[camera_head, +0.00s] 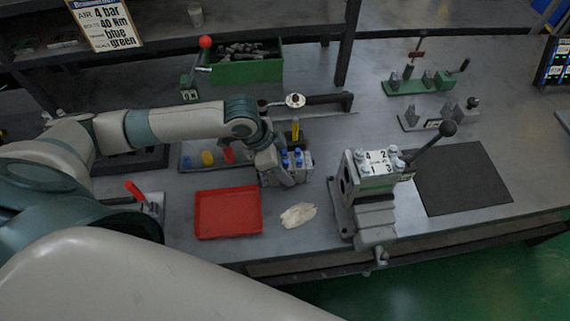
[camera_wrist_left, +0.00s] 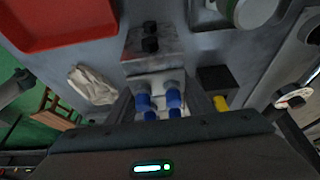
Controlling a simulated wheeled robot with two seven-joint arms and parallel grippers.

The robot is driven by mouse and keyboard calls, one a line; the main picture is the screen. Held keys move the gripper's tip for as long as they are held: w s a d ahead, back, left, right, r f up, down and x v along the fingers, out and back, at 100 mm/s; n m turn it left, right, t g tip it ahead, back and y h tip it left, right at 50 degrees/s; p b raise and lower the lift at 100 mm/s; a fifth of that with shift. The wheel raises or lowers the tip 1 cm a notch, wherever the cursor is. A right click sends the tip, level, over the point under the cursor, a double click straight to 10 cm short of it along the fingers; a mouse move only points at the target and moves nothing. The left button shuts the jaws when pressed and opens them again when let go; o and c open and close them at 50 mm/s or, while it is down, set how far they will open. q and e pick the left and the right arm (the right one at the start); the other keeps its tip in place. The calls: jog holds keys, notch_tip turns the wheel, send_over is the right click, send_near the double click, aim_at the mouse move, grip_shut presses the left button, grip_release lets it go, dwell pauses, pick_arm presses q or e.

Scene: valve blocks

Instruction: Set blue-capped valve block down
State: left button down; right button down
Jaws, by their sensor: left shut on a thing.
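The blue-capped valve block (camera_head: 299,159) is a grey block with several blue caps on top, near the middle of the bench in the head view. My left gripper (camera_head: 284,172) is shut on it and hides part of its side. In the left wrist view the blue caps (camera_wrist_left: 172,99) show between the fingers (camera_wrist_left: 160,105). My right gripper is not in view.
A red tray (camera_head: 228,212) and a pale cloth (camera_head: 298,214) lie in front. A vise-like fixture holding a numbered block (camera_head: 376,163) stands right, with a long lever (camera_head: 432,144). A dark mat (camera_head: 462,178) is clear. A wrench (camera_head: 320,101) and coloured-cap tray (camera_head: 188,165) are behind.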

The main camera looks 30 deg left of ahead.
pick_arm(q)
jog(key=shift+w, duration=0.1)
jog(key=c, duration=0.9)
grip_release()
jog(key=shift+f, duration=0.1)
jog(key=b+v, duration=0.1)
jog(key=v, duration=1)
jog(key=shift+a+r+b, duration=0.1)
jog(key=shift+r+b, duration=0.2)
jog(key=shift+b, duration=0.05)
jog(key=shift+s+a+r, duration=0.1)
jog(key=shift+s+r, duration=0.2)
jog(key=shift+o, duration=0.5)
